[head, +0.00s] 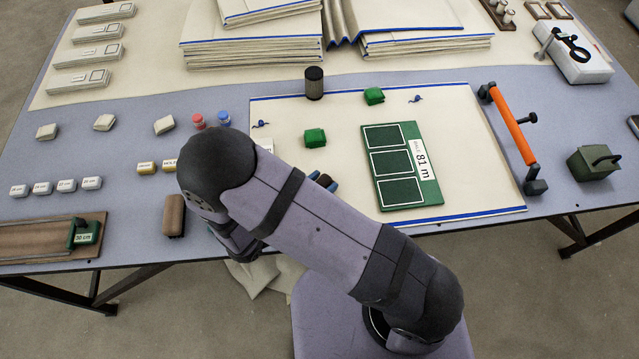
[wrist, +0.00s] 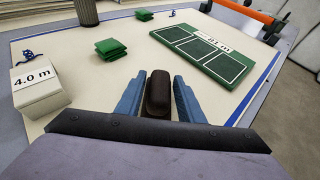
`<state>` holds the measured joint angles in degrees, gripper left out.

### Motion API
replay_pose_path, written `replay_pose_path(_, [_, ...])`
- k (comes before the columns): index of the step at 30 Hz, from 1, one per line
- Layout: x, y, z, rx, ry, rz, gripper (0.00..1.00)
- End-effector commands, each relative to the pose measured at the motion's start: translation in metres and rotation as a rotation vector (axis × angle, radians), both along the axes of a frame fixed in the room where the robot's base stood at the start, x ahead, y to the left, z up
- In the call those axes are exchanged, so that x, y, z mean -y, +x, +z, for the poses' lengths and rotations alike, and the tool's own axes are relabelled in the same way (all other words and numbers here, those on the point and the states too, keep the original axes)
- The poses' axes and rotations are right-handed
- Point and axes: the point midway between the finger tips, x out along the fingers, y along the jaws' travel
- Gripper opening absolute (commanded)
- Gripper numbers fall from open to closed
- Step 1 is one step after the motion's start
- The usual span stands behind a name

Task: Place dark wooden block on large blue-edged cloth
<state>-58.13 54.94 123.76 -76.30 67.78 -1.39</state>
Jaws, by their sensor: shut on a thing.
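My gripper (wrist: 158,98) is shut on a dark wooden block (wrist: 158,88), held between its blue fingers. The large blue-edged cloth (wrist: 90,82) lies flat below and ahead of the fingers in the wrist view. It also shows in the head view (head: 474,165), on the middle right of the table. In the head view my arm hides most of the gripper (head: 325,182), and only blue finger parts show, over the cloth's left part. I cannot tell whether the block touches the cloth.
On the cloth are a green panel (head: 385,192) marked 81 m, green folded pads (head: 314,138) (head: 374,96) and a dark cylinder (head: 314,83). A white block (wrist: 40,95) marked 4.0 m stands left of the gripper. A brown block (head: 173,215) lies left of my arm.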

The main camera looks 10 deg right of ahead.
Motion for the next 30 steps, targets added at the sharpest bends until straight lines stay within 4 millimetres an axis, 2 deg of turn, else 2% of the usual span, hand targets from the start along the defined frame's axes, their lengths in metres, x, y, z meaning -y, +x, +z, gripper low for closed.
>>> replay_pose_path(14, [-0.0001,0.0002,-0.0067,0.001,0.000,0.001,0.09])
replay_pose_path(15, [-0.0001,0.0002,-0.0054,0.000,0.000,0.001,0.44])
replay_pose_path(16, [-0.0002,0.0001,-0.0053,0.000,0.000,0.001,0.51])
replay_pose_path(30, [-0.0029,-0.0015,-0.0009,0.001,0.001,0.002,0.53])
